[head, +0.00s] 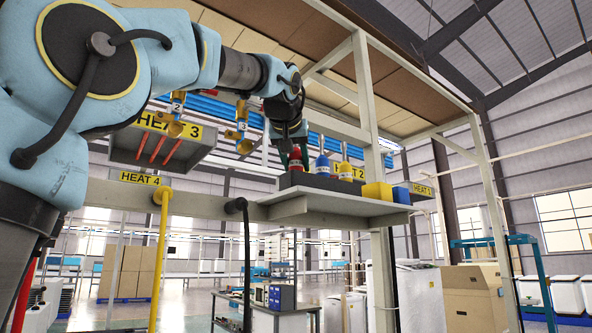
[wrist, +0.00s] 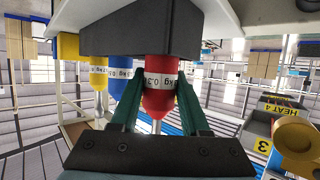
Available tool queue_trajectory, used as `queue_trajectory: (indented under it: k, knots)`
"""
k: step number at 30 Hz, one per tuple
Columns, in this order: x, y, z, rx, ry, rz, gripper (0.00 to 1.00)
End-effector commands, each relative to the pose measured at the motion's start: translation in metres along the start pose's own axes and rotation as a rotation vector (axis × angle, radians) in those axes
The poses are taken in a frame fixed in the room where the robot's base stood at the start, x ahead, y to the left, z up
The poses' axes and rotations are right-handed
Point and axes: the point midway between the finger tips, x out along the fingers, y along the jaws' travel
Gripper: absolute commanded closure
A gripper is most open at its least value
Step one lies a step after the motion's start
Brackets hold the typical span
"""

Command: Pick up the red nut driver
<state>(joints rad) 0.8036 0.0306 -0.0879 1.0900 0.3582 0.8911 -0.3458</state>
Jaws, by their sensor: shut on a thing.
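The red nut driver (head: 296,160) stands upright at the left end of a dark holder (head: 318,183) on a grey shelf. The wrist view, which is upside down, shows the red nut driver (wrist: 162,68) with a white weight label and its end against the dark holder (wrist: 130,28). My gripper (wrist: 160,74) has its two green fingers shut on the red driver, one on each side. In the head view my gripper (head: 289,150) is at the driver, its fingers partly hidden.
A blue driver (head: 322,167) and a yellow driver (head: 345,170) stand close beside it in the same holder. Yellow (head: 377,191) and blue (head: 401,195) blocks sit at the right of the shelf (head: 340,207). Yellow-and-blue tools (head: 241,125) hang to the left. A pale frame post (head: 366,100) rises behind.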

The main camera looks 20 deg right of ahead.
Motion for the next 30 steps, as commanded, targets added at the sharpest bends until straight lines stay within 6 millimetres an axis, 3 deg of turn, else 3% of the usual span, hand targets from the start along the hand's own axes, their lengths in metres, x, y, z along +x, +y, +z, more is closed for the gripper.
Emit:
queue_trajectory:
  k: [8,23,30]
  knots:
    - [0.0,0.0,0.0,0.0,0.0,0.0,1.0]
    - [-0.001,0.0,-0.001,0.0,0.003,0.0,1.0]
    - [-0.005,0.0,-0.012,-0.001,0.004,0.001,1.0]
